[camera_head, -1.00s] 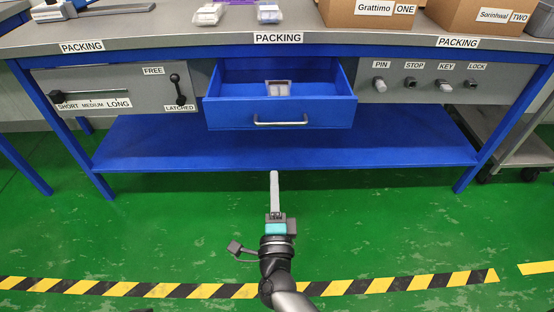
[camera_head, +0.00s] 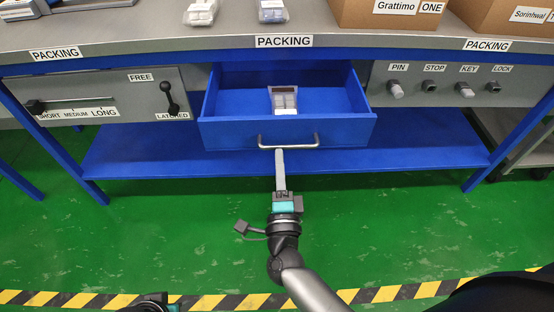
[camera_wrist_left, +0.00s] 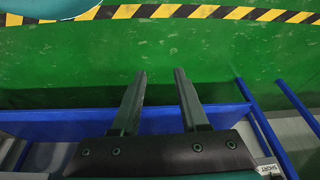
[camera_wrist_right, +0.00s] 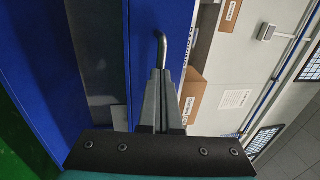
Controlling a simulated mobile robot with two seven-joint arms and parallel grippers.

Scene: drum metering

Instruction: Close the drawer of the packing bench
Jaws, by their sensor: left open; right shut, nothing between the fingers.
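The packing bench drawer (camera_head: 225,133) is pulled out, and its blue inside shows from above. A small packet (camera_head: 284,101) lies in it. Its grey bar handle (camera_head: 300,146) is on the front. My right gripper (camera_head: 280,152) is shut and empty, with its fingertips at the handle; I cannot tell if they touch. In the right wrist view the closed fingers (camera_wrist_right: 161,72) point at the handle (camera_wrist_right: 163,45). My left gripper (camera_wrist_left: 160,72) is open and empty above the green floor, in the left wrist view; only a bit of its arm shows low in the head view.
The bench top (camera_head: 150,42) holds cartons (camera_head: 385,12) and small packs. A panel with a slider and lever (camera_head: 171,98) is left of the drawer; a panel with several knobs (camera_head: 428,88) is right. A blue lower shelf (camera_head: 400,150) runs beneath.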

